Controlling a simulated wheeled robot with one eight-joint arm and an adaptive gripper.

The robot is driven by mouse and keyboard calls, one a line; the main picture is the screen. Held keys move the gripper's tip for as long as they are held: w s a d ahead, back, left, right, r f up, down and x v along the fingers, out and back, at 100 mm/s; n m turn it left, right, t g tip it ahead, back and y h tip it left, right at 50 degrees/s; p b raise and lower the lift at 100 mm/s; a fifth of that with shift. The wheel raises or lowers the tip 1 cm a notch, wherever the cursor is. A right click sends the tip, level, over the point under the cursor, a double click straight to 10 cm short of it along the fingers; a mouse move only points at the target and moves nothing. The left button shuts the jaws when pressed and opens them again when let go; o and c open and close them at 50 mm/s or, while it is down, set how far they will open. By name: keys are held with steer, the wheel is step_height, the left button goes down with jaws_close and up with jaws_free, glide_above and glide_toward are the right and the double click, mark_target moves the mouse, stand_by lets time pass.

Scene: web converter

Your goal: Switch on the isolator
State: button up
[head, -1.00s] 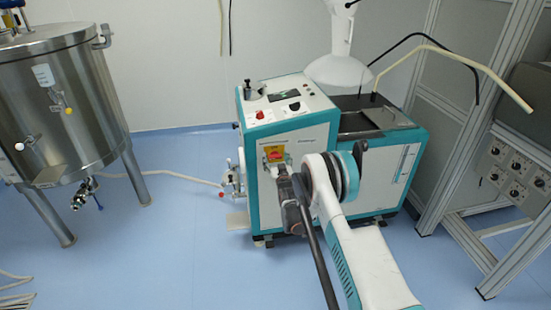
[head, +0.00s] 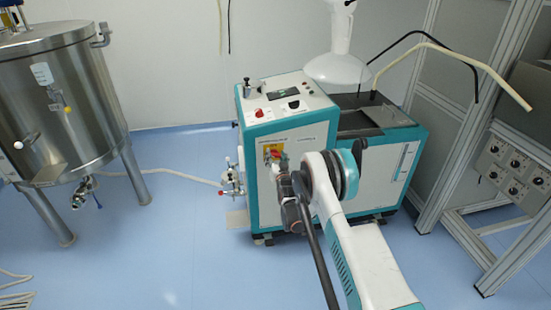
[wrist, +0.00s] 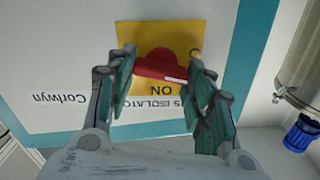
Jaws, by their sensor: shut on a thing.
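The isolator is a red rotary handle (wrist: 160,66) on a yellow plate (wrist: 158,32) on the front panel of a white and teal machine. In the wrist view the lettering "ON" and part of "ISOLATOR" show upside down beside the handle. The handle lies nearly level across that view, slightly tilted, with a white mark near its right end. My gripper (wrist: 162,72) is shut on the handle, one finger at each end. In the head view my gripper (head: 278,162) is at the panel and partly hides the handle and the yellow plate (head: 268,149).
The machine (head: 300,128) has a control panel with a red button (head: 258,113) on top. A steel tank (head: 60,110) stands left, and a grey metal frame (head: 440,170) stands right. A valve and hose (head: 228,180) sit low beside the machine. The blue floor between is clear.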

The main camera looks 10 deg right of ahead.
steer(key=m, duration=0.7)
steer(key=shift+d+f, duration=0.1)
steer(key=shift+d, duration=0.05)
steer(key=m, duration=0.4)
steer(key=shift+f+m, duration=0.15)
steer(key=shift+m, duration=1.95)
steer(key=shift+s, duration=0.1)
steer(key=shift+d, duration=0.1)
steer(key=o, duration=1.1)
steer(key=shift+c, duration=0.2)
steer(key=s, duration=0.7)
steer(key=shift+s, duration=0.2)
